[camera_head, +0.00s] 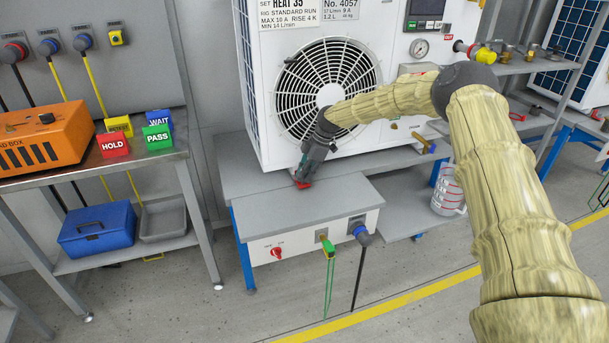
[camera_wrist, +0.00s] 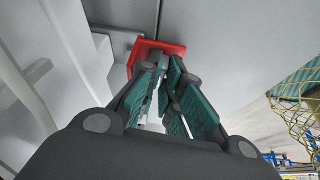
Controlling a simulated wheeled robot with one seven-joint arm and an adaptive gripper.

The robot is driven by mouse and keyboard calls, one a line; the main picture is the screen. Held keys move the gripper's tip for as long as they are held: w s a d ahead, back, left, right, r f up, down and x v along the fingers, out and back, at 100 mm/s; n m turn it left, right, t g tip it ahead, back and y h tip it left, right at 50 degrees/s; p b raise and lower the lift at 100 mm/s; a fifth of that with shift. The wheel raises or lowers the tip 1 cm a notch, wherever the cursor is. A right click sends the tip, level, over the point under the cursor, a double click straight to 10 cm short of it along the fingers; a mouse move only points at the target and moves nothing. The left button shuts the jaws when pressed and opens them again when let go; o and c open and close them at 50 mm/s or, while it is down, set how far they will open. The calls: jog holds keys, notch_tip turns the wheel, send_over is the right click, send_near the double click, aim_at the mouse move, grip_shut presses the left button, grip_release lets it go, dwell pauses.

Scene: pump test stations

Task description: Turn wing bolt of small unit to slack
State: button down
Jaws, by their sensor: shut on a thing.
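My gripper (camera_head: 303,178) reaches down to the lower front edge of the white fan unit (camera_head: 256,130), just above the bench surface. In the wrist view, my gripper's teal finger pads (camera_wrist: 161,68) close together at a red part (camera_wrist: 174,48).
A lower grey-topped box (camera_head: 300,205) with a red switch stands just in front of the gripper. Left, a table holds an orange box (camera_head: 45,135) and HOLD (camera_head: 113,144) and PASS (camera_head: 158,138) blocks.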

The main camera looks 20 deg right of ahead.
jog(key=c, duration=1.6)
grip_release()
jog(key=shift+d, duration=0.1)
jog(key=v, duration=1.2)
